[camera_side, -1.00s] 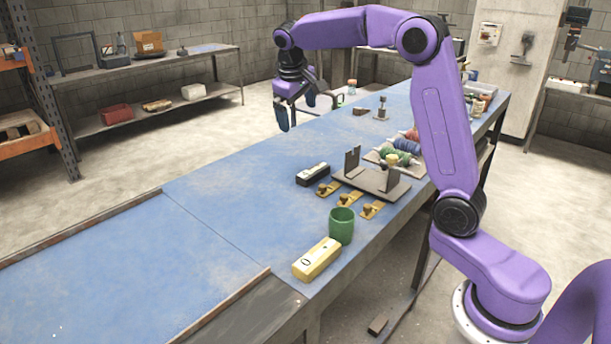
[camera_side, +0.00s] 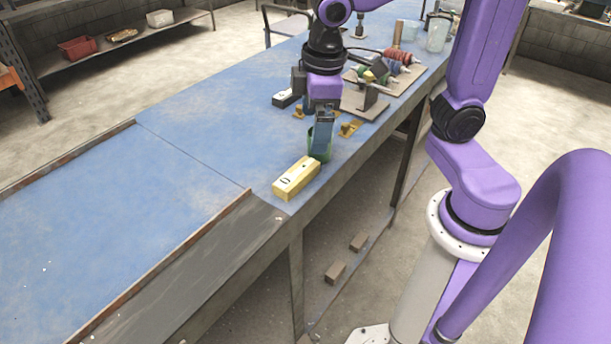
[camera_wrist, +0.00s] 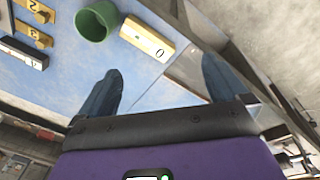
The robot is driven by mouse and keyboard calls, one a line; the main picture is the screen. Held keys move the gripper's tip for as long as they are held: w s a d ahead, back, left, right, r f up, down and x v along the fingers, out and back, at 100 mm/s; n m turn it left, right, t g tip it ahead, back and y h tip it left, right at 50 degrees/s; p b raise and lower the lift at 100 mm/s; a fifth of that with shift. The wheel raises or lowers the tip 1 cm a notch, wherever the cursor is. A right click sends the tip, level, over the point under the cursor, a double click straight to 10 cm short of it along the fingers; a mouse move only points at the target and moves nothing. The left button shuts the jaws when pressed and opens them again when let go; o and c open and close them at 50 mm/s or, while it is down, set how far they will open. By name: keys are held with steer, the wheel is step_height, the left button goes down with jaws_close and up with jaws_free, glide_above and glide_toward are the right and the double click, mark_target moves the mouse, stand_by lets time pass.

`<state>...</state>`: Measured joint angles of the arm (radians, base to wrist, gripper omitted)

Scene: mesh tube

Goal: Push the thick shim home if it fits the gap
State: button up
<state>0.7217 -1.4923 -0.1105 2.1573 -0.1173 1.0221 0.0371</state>
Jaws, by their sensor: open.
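My gripper (camera_side: 316,125) is open and empty over the bench. In the wrist view its fingers (camera_wrist: 162,78) are wide apart with blue bench and a bench edge between them. Brass shims with knobs lie on the bench; two show in the side view, one (camera_side: 348,129) right of my gripper and one (camera_side: 299,111) left of it. In the wrist view, shims marked 2 (camera_wrist: 34,34) and 3 (camera_wrist: 38,11) lie at the upper left. Which is the thick one I cannot tell. The grey fixture (camera_side: 362,110) with an upright stands behind my gripper, which hides part of it.
A green cup (camera_wrist: 94,21) stands near the shims, partly hidden by a finger in the side view. A yellow block (camera_side: 296,178) marked 0 lies at the bench's near edge. A black block (camera_side: 284,98) lies left of the fixture. The left bench is clear.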

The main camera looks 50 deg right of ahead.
steer(key=s+d+f+n, duration=0.1)
steer(key=s+f, duration=0.1)
steer(key=s, duration=0.5)
steer(key=s+d+f+n+g, duration=0.1)
steer(key=s+f+n, duration=0.1)
steer(key=s, duration=0.4)
steer(key=shift+s+d+f+n+y, duration=0.25)
steer(key=shift+s+d+n+y, duration=0.05)
steer(key=shift+s, duration=0.1)
steer(key=w+a+r+m, duration=0.2)
steer(key=w+r+m, duration=0.1)
steer(key=w, duration=0.7)
steer(key=w+d+r+m, duration=0.1)
steer(key=w+d+m, duration=0.3)
steer(key=w, duration=0.5)
steer(key=w+d+r+m, duration=0.1)
steer(key=w+d+r, duration=0.1)
steer(key=w+d, duration=0.45)
steer(key=w+d+m, duration=0.2)
steer(key=w+d, duration=0.3)
steer(key=d, duration=0.3)
steer(key=w+d+m, duration=0.3)
steer(key=w+d, duration=0.2)
steer(key=d, duration=0.3)
step_height(320, 180, down, 10)
steer(key=shift+s+a, duration=0.15)
